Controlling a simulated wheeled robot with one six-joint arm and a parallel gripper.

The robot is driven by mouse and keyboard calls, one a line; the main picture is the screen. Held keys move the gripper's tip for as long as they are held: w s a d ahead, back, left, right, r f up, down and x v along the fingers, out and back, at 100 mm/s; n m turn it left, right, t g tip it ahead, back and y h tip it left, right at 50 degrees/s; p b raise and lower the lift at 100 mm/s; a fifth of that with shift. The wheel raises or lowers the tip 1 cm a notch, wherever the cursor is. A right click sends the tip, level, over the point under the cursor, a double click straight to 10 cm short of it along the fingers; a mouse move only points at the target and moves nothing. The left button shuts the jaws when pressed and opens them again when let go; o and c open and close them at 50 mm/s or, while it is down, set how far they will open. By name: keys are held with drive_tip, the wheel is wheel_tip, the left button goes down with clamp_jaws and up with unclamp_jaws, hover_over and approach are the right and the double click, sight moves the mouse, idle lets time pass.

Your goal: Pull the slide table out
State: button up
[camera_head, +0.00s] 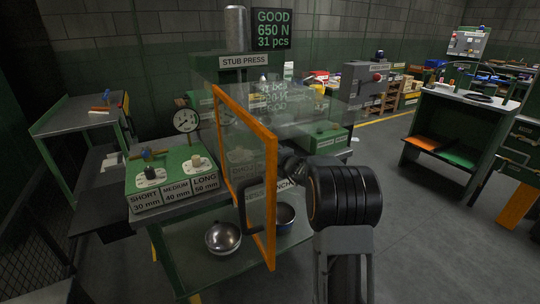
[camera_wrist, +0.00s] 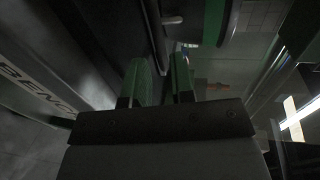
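The stub press (camera_head: 243,62) stands in the middle of the head view, with an orange-framed clear guard door (camera_head: 272,205) standing upright in front of it. I cannot pick out the slide table clearly; the press's working area lies behind the clear panel and my arm. My gripper is at the right side of the door frame in the head view, its fingers hidden. In the wrist view my gripper (camera_wrist: 163,85) shows two green-faced fingers apart. A thin dark bar (camera_wrist: 154,35) runs toward the gap between them; I cannot tell whether they touch it.
A green gauge bench (camera_head: 160,195) with labelled SHORT, MEDIUM and LONG spots and a dial is at left. A metal bowl (camera_head: 222,238) and a blue bowl (camera_head: 284,215) sit on the lower shelf. A workbench (camera_head: 455,125) stands at right.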

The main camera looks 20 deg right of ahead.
drive_tip(key=shift+x, duration=1.8)
drive_tip(key=shift+c, duration=0.5)
clamp_jaws()
drive_tip(key=shift+s+d+f, duration=0.1)
